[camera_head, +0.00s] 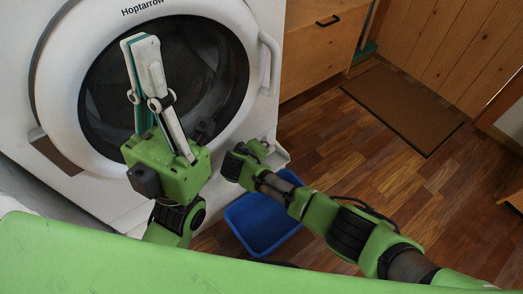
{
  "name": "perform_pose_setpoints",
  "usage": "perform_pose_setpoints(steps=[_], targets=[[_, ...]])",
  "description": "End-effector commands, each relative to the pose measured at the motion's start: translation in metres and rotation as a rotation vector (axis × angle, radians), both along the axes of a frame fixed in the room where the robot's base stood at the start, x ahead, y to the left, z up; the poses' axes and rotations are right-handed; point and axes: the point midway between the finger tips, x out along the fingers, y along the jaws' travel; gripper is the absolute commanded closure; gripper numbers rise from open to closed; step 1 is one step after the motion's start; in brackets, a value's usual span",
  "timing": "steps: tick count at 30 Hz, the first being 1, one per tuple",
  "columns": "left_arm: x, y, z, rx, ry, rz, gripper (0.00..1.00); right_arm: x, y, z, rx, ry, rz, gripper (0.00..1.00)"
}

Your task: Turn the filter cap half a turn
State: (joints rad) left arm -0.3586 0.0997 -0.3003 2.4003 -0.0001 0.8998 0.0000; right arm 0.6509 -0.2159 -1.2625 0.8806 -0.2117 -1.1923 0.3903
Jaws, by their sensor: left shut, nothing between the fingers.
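The filter cap itself is not visible; the low front of the white washing machine (105,205) is partly covered by my arms. A small white flap or panel edge (279,157) sticks out at the machine's lower right corner. My right arm reaches to this corner, and its green end (250,152) is beside the flap. The right fingers are hidden, so I cannot tell what they touch. My left gripper (140,42) points up in front of the round door, with its white fingers shut and empty, away from the flap.
A blue tub (262,226) stands on the wooden floor below the corner, partly under my right arm. The door handle (270,62) is at the door's right. A wooden cabinet (320,50) adjoins the machine. A brown mat (402,106) lies on otherwise clear floor.

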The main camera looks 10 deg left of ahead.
Motion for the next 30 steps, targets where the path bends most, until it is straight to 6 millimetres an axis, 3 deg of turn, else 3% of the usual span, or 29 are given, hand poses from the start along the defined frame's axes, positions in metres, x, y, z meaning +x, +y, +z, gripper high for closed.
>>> perform_pose_setpoints(steps=[5,6,7,19,30], targets=[[0.000,0.000,0.000,0.000,-0.002,0.000,1.00,-0.001,-0.001,-0.002,-0.002,0.004,0.000,0.94],[0.000,0.000,0.001,0.000,-0.003,0.001,1.00,-0.001,-0.001,-0.002,-0.002,0.004,0.000,0.67],[0.000,0.000,0.001,0.000,-0.003,0.001,1.00,-0.001,-0.001,-0.002,-0.002,0.004,0.000,0.65],[-0.001,0.000,0.003,0.001,-0.012,0.001,1.00,-0.006,0.002,0.004,0.003,0.004,0.002,0.65],[0.000,0.000,0.002,0.000,-0.010,0.000,1.00,-0.042,0.008,0.043,0.003,0.003,0.001,0.65]])
